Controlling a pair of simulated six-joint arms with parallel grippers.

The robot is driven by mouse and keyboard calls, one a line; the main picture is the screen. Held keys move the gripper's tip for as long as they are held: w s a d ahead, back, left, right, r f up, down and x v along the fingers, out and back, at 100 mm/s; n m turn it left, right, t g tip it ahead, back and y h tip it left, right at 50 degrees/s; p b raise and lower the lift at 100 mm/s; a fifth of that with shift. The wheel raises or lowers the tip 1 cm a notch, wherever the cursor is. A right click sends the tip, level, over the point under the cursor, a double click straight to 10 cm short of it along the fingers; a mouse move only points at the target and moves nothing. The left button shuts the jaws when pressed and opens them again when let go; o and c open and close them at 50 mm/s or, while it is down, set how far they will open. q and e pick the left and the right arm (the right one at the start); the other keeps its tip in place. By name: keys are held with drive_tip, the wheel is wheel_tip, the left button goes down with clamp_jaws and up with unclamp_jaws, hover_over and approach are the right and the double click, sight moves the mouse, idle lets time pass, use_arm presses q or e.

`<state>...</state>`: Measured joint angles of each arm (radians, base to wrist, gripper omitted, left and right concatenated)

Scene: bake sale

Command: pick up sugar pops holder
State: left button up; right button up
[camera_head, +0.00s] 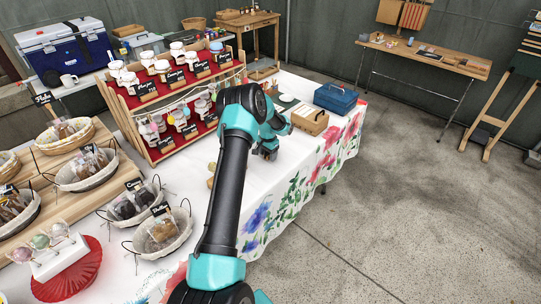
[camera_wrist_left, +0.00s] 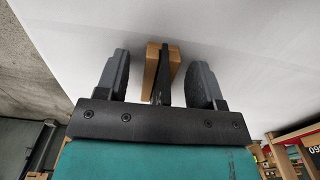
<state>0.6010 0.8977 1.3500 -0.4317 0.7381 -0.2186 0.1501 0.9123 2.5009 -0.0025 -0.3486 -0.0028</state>
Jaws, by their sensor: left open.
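My left gripper (camera_head: 266,151) is over the white tabletop in the head view, right of the tiered shelf. In the left wrist view its two grey fingers (camera_wrist_left: 160,82) are apart. A small wooden block with an upright black piece (camera_wrist_left: 162,70) shows between them, with gaps on both sides; I cannot tell if this is the sugar pops holder. A white holder (camera_head: 60,261) with several round pops stands on a red stand at the head view's lower left, far from the gripper. The left arm hides part of the table. My right gripper is not in view.
The tiered shelf (camera_head: 146,119) with jars and black labels stands left of the arm. A wooden box (camera_head: 310,119) and a blue case (camera_head: 335,97) stand beyond the gripper. Several baskets (camera_head: 86,172) fill the left. The floral cloth (camera_head: 325,160) marks the table's right edge.

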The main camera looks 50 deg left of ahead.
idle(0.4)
use_arm(q)
drive_tip(key=c, duration=1)
